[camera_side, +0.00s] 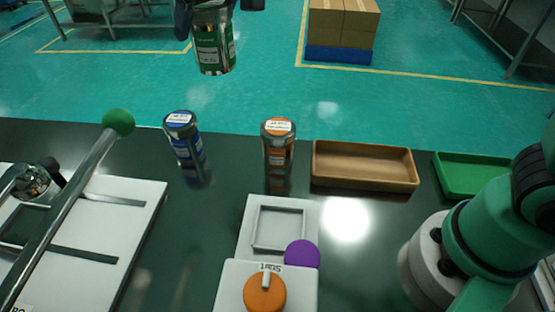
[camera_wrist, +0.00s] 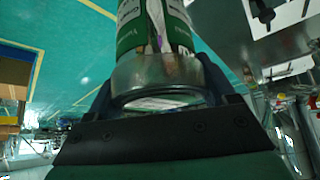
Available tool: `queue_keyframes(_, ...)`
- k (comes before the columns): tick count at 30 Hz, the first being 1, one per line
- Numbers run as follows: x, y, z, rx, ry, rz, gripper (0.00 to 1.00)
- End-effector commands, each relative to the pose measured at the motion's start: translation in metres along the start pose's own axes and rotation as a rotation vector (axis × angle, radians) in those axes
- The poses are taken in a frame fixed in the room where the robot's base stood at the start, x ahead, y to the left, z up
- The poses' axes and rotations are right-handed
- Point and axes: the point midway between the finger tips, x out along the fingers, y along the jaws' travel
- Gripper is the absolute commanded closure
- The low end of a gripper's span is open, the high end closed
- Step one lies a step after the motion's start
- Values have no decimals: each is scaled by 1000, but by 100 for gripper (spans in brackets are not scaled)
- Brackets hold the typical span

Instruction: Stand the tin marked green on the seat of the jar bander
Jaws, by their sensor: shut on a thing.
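The tin marked green (camera_side: 214,45), silver with a green label, hangs upright at the top of the side view, high above and beyond the table. My gripper (camera_side: 220,6) is shut on its upper part; the top of the gripper is cut off by the picture edge. In the wrist view the tin (camera_wrist: 155,35) sits between the fingers of my gripper (camera_wrist: 158,88). A white machine with a raised square frame (camera_side: 254,228), a purple disc (camera_side: 302,254) and an orange knob (camera_side: 265,292) marked Start stands at the front middle; the frame is empty. I cannot tell whether this is the jar bander.
A blue tin (camera_side: 187,142) and an orange tin (camera_side: 278,148) stand on the dark table. A brown tray (camera_side: 365,183) and a green tray (camera_side: 470,190) lie to the right. A white plate device with a green-balled lever (camera_side: 118,122) fills the left.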

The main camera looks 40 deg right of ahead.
Motion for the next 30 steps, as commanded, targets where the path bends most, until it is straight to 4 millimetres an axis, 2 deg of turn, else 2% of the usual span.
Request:
queue_keyframes(5, -27, -19, 16, -54, 0, -36, 82)
queue_keyframes(12, -77, -51, 73, -192, 1, -123, 82)
queue_keyframes(18, -100, -63, 116, -283, 1, -183, 82)
queue_keyframes(25, -105, -67, 138, -327, 1, -211, 82)
queue_keyframes(30, -78, -67, 157, -328, 1, -212, 82)
